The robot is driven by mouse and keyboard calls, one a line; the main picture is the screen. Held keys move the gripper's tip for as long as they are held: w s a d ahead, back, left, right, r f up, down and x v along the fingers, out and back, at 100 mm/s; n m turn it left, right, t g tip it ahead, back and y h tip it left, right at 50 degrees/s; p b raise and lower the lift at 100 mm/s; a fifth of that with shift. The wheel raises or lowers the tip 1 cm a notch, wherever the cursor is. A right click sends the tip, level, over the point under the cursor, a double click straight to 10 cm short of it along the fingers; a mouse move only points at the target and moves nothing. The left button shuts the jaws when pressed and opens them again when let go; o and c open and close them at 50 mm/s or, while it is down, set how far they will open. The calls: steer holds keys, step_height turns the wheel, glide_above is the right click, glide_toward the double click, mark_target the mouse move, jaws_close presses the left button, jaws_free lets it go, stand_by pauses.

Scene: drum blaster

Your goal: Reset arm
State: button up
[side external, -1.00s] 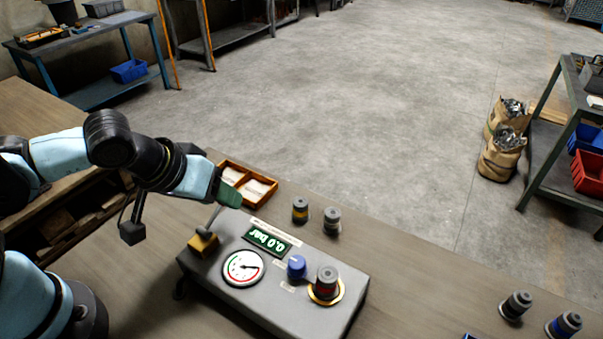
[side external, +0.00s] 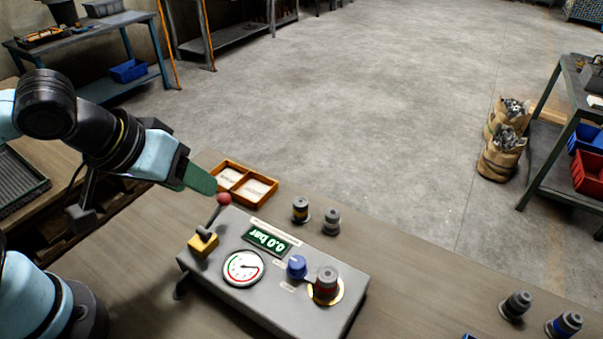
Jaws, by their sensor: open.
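My gripper (side external: 200,180) is in the side view at the left, above the bench and up and left of the control box. One green finger shows clearly; the other is hidden behind it. It looks open and holds nothing that I can see. The grey control box (side external: 270,312) carries a lever with a red ball knob (side external: 224,199) on a yellow base (side external: 203,244). The knob is close to my fingertip, with a small gap in the picture. The box also has a display (side external: 267,240) reading 0.0 bar, a round gauge (side external: 243,268) and a blue knob (side external: 297,266).
An orange two-part tray (side external: 247,185) lies behind the box. Two cylinders (side external: 300,209) stand nearby, and two more (side external: 515,306) at the bench's right. Bare bench (side external: 420,300) lies between.

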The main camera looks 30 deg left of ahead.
steer(key=w+a+f+m, duration=0.2)
steer(key=w+a, duration=0.2)
steer(key=a, duration=0.6)
steer(key=shift+m+t+y, duration=0.4)
steer(key=shift+o, duration=0.3)
steer(key=shift+w, duration=0.1)
